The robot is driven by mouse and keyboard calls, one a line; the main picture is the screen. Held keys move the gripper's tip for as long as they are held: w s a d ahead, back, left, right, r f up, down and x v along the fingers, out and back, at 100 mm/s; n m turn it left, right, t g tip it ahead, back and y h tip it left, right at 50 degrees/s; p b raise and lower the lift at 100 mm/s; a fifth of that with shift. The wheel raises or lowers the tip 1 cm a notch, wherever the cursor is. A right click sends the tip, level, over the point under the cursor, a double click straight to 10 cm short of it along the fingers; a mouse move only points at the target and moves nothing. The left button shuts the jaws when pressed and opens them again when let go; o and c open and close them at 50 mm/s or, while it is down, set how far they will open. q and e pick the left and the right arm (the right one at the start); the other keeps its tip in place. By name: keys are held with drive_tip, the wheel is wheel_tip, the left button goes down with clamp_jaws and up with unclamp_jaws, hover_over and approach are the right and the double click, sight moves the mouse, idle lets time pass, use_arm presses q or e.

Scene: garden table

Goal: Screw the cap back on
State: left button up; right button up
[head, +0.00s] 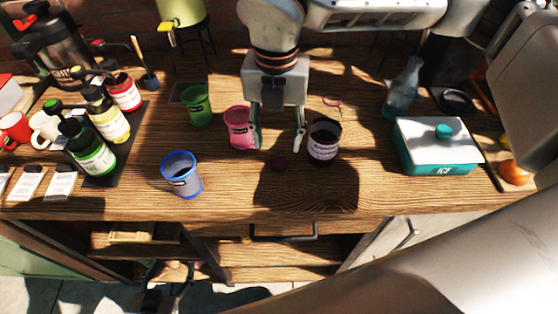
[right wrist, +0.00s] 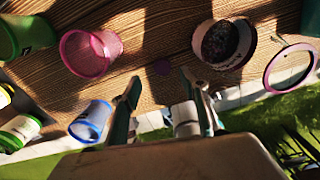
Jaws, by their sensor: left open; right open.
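A dark jar (head: 323,147) with a pale label stands upright and uncapped on the wooden table. Its open mouth and dark contents show in the right wrist view (right wrist: 222,42). My right gripper (head: 278,142) points down between a pink cup (head: 238,127) and the jar. It is open and empty, apart from the jar, with its fingertips (right wrist: 166,105) spread. My left gripper is not in view.
A blue-rimmed cup (head: 182,175) and a green cup (head: 196,105) stand at left. A thin pink ring (head: 333,101) lies behind the jar. A glass bottle (head: 403,90) and a teal ice box (head: 438,160) stand at right. Syrup bottles (head: 88,150) crowd the far left.

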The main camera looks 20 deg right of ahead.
sight(279, 162)
drive_tip(key=shift+f, duration=0.55)
drive_tip(key=shift+f, duration=0.1)
drive_tip(key=f, duration=0.1)
drive_tip(key=f+p, duration=0.1)
drive_tip(key=f, duration=0.2)
drive_tip(key=shift+s+d+f, duration=0.15)
drive_tip(key=shift+s, duration=0.15)
drive_tip(key=shift+f, duration=0.4)
drive_tip(key=c, duration=0.8)
